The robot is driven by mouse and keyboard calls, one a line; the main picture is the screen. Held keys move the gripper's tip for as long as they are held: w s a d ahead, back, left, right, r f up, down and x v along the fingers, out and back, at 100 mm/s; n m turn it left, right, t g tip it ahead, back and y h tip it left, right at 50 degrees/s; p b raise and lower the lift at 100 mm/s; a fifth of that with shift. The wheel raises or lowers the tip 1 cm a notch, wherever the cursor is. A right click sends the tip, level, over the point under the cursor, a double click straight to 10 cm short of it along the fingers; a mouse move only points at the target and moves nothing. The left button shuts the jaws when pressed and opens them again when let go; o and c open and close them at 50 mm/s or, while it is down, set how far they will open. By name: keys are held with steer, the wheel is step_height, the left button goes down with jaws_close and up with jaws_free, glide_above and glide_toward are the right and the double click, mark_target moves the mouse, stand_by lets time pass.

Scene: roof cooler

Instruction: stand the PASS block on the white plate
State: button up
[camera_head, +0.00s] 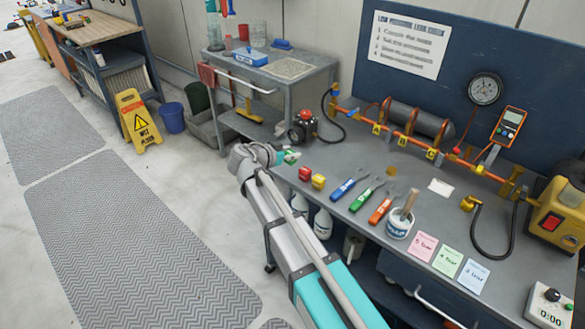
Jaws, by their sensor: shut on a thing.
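My gripper (283,155) is at the far left end of the grey bench, small in the head view and partly hidden by my own arm. It is shut on a small green block with a pale face (291,157), which seems to be the PASS block; its lettering is too small to read. The block is at the bench's left edge; I cannot tell if it touches the top. The white plate (440,188) lies flat and bare on the bench, well to the right, below the orange pipe.
A red block (305,174) and a yellow block (318,182) sit just right of my gripper. Blue, green and orange tools (365,195), a white pot with a brush (400,226) and coloured cards (447,261) lie on the bench. The orange pipe rig (415,143) runs along the back.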

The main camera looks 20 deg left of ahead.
mark_target(292, 171)
steer(key=shift+w+a+f+b, duration=0.15)
steer(key=shift+w+f+b, duration=0.7)
steer(key=shift+f, duration=0.3)
steer(key=shift+w, duration=0.1)
steer(key=shift+w+f+b, duration=0.3)
steer(key=shift+f+b, duration=0.15)
steer(key=shift+f, duration=0.05)
steer(key=shift+f+b, duration=1.3)
steer(key=shift+f, duration=0.15)
steer(key=o, duration=1.1)
